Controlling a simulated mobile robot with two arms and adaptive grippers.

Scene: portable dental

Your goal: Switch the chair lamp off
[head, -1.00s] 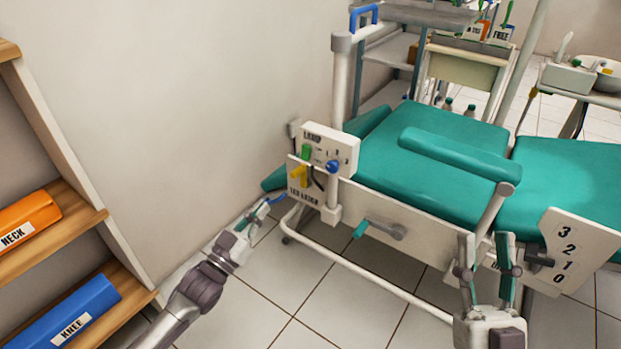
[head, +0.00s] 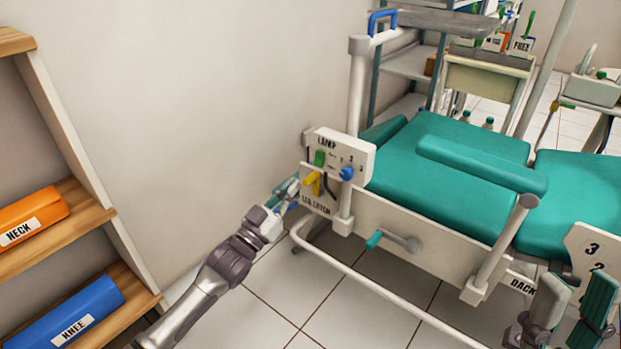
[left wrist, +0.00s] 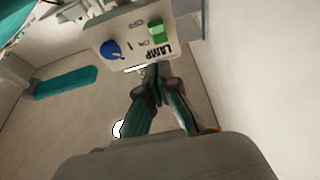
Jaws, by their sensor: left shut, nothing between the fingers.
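The white lamp panel (head: 362,160), labelled LAMP, is fixed on the near-left corner of the chair. It carries a green switch (head: 319,158) and a blue knob (head: 347,173). In the left wrist view the panel appears upside down, with the green switch (left wrist: 157,32) beside ON and OFF markings; which position it is in I cannot tell. My left gripper (head: 291,188) is shut and empty, just left of and below the panel. Its fingertips (left wrist: 153,72) point at the panel's LAMP edge; contact is unclear. My right gripper (head: 572,310) is open and empty at the lower right.
A yellow lever (head: 311,182) sits just below the green switch, close to my left fingers. The teal chair (head: 440,190) and its white rail (head: 370,300) are to the right. A shelf (head: 60,215) with orange and blue rolls stands left. The wall is behind.

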